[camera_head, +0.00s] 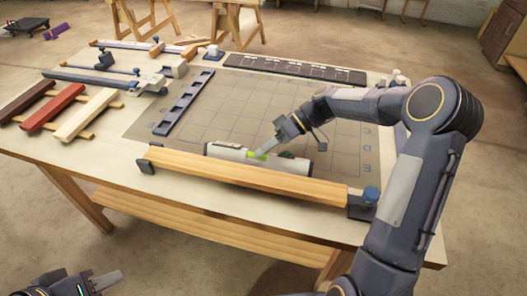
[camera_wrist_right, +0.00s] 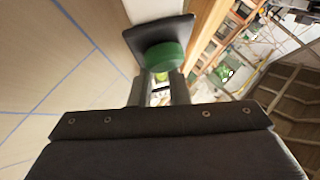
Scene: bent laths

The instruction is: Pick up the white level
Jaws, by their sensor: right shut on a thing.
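The white level (camera_head: 226,152) lies on the gridded mat, just behind and along a long orange wooden bar. A bright green vial shows at its middle. My right gripper (camera_head: 256,151) reaches down from the right and is shut on the level near the vial. In the right wrist view the fingers (camera_wrist_right: 158,92) are close together, with a green round part and a dark plate just beyond them; most of the level is hidden there. My left gripper (camera_head: 97,284) is at the bottom left, away from the table; its finger gap is unclear.
The orange bar (camera_head: 245,178) lies along the table's front, between dark end pieces. A dark slotted rail (camera_head: 184,103) is left of the grid, and a long dark strip (camera_head: 295,68) is behind it. Laths (camera_head: 52,108) and clamps (camera_head: 108,78) fill the left. The mat's middle is clear.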

